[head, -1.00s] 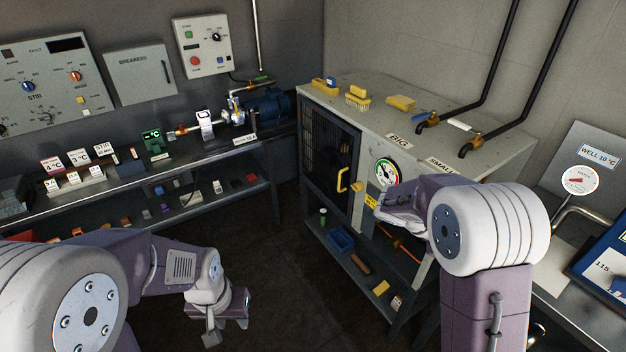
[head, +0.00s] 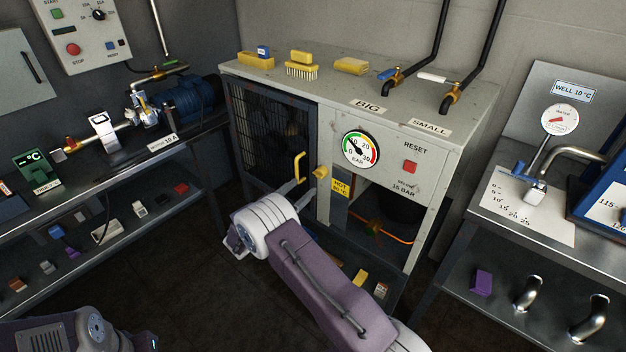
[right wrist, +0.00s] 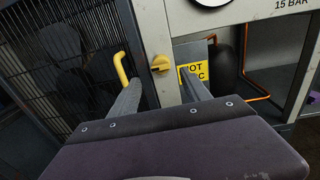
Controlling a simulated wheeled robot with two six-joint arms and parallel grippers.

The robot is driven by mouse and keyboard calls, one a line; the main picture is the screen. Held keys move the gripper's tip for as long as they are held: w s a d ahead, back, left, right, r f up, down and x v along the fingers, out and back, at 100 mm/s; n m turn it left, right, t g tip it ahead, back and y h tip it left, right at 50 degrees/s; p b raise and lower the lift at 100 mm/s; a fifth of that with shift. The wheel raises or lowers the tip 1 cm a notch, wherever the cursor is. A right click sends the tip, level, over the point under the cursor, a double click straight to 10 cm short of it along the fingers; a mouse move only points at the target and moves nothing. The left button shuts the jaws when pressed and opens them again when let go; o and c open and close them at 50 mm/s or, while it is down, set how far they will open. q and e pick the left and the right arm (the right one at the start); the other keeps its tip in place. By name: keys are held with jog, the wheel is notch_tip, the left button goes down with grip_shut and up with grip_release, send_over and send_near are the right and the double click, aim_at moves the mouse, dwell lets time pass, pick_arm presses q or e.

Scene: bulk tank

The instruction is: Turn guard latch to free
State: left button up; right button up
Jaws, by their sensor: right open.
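The guard latch is a small yellow knob (head: 320,171) on the grey post at the right edge of the dark mesh guard door (head: 270,125). It also shows in the right wrist view (right wrist: 160,64), just beyond and between my fingers. A yellow door handle (head: 299,167) stands to its left. My right gripper (head: 292,187) is open and empty in front of the cabinet, close to the latch. In the right wrist view my right gripper (right wrist: 162,95) has one finger on each side of the latch, apart from it. My left gripper is out of view; part of my left arm shows at lower left.
The cabinet has a pressure gauge (head: 360,150), a red reset button (head: 411,166) and a yellow HOT label (head: 341,187). Brushes (head: 302,66) lie on top. Benches stand left and right; the floor between is clear.

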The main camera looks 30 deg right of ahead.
aim_at(317, 176)
jog(key=x, duration=0.8)
jog(key=shift+s+b, duration=0.1)
jog(key=shift+b, duration=0.25)
jog(key=shift+f, duration=0.15)
grip_shut()
